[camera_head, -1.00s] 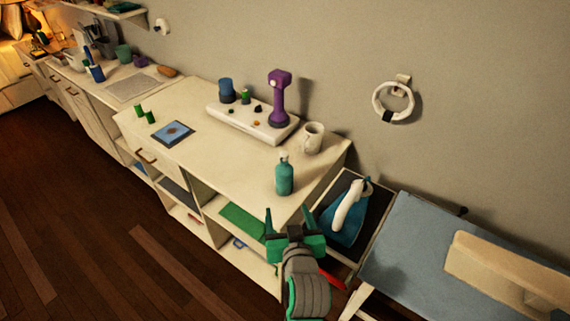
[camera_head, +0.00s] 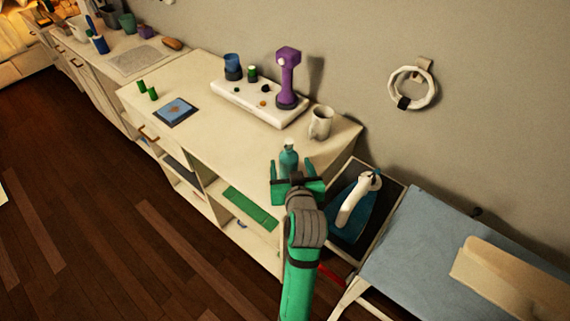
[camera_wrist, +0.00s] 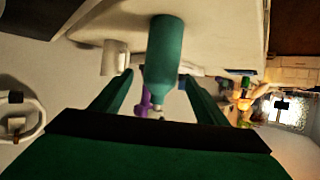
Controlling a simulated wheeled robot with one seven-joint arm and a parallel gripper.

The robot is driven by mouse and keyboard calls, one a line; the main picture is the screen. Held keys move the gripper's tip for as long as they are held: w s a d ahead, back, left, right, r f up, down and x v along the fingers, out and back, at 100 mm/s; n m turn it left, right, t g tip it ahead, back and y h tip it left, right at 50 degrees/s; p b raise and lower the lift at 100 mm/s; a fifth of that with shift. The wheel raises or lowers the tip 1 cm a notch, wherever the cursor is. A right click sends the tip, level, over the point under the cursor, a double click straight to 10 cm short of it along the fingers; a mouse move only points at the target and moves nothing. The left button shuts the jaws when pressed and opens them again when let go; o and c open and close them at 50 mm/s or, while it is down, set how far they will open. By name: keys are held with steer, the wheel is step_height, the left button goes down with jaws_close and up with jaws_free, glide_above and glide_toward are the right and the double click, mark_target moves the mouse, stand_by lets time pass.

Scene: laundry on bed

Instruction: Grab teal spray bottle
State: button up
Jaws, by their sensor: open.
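The teal spray bottle (camera_head: 289,158) stands upright near the front right corner of the cream cabinet top. My gripper (camera_head: 290,172) is open, with its two green fingers on either side of the bottle in the head view; its palm hides the bottle's lower part there. In the wrist view the picture is upside down, and the bottle (camera_wrist: 165,55) shows in the middle, beyond and between the tips of my open gripper (camera_wrist: 157,82). I cannot tell whether the fingers touch it.
A white mug (camera_head: 320,122) stands behind the bottle. A white board (camera_head: 235,97) holds a purple device (camera_head: 288,75) and small items. An iron (camera_head: 354,205) rests at the right, next to a blue ironing board (camera_head: 425,240). The cabinet top left of the bottle is clear.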

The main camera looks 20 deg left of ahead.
steer(key=x, duration=0.4)
steer(key=shift+w+a, duration=0.2)
steer(key=shift+a, duration=0.15)
steer(key=shift+d, duration=0.1)
steer(key=c, duration=1.3)
steer(key=shift+r, duration=0.1)
steer(key=shift+r, duration=0.15)
